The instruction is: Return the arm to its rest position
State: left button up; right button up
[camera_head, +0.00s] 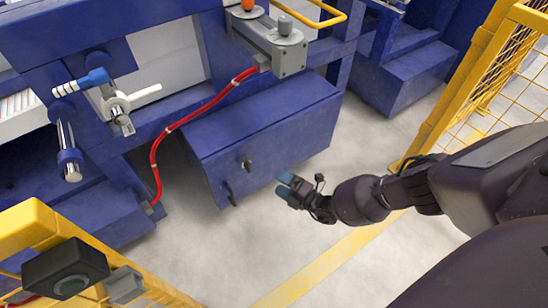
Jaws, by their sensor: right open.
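My right arm reaches in from the right edge of the head view. Its gripper (284,184) has two blue-grey fingertips and points left, in front of the blue cabinet. It is open, and I see nothing held between the fingers. It appears apart from the cabinet, though the depth between them is hard to tell. My left gripper is not in view.
A blue machine cabinet (262,140) with black handles stands ahead. A red hose (193,115) runs along the machine. Yellow mesh fencing (480,85) stands at right, and a yellow rail (30,222) at lower left. Grey floor (235,250) with a yellow line is clear.

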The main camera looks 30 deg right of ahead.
jog(key=shift+s, duration=0.15)
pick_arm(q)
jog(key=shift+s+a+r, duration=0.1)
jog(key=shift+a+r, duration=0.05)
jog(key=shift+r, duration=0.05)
pick_arm(e)
jog(key=shift+r, duration=0.1)
